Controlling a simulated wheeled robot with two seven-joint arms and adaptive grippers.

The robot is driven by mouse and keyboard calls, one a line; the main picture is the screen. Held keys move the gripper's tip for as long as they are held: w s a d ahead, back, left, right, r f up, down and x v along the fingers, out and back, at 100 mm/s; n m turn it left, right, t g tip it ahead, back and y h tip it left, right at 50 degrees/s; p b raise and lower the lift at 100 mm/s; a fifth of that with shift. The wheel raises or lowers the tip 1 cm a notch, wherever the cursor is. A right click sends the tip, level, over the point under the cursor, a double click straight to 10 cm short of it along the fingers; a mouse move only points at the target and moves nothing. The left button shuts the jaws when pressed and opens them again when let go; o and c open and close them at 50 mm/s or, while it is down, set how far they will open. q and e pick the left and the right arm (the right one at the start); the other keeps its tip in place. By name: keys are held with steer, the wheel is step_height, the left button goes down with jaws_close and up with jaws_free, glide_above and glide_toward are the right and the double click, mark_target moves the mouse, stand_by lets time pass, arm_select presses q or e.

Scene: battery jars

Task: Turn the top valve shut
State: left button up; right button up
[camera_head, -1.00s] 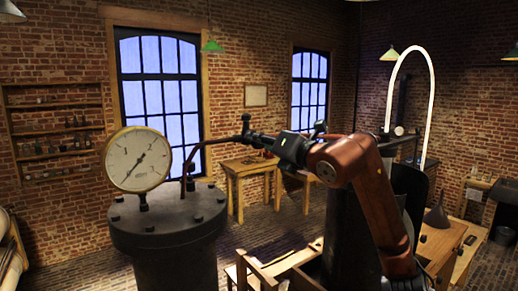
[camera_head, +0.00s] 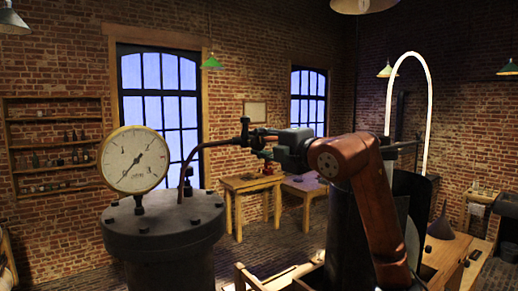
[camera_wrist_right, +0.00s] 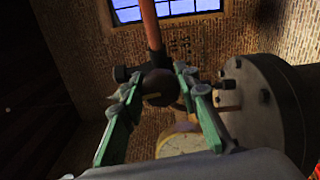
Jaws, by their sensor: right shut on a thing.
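The top valve (camera_head: 245,132) is a small dark fitting at the end of a thin copper pipe (camera_head: 207,146) that rises from the dark lidded vessel (camera_head: 163,226). In the right wrist view the valve's round dark body (camera_wrist_right: 158,84) sits between the green fingers, with the reddish pipe running up behind it. My right gripper (camera_head: 257,139) is shut on the valve, coming from the right. In the wrist view my right gripper (camera_wrist_right: 160,92) hides part of the valve, so its exact grip spot is unclear. My left gripper is not in view.
A round pressure gauge (camera_head: 134,161) stands on the vessel lid, left of the pipe. Bolts ring the vessel lid. A wooden bench (camera_head: 455,251) with a dark funnel is at right.

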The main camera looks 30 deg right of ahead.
steer(key=shift+m, duration=0.7)
steer(key=shift+b, duration=0.3)
steer(key=o, duration=1.1)
steer(key=shift+d, duration=0.1)
steer(key=shift+s, duration=0.1)
steer(key=s, duration=0.8)
steer(key=s+d, duration=0.1)
steer(key=s, duration=0.2)
steer(key=shift+s, duration=0.4)
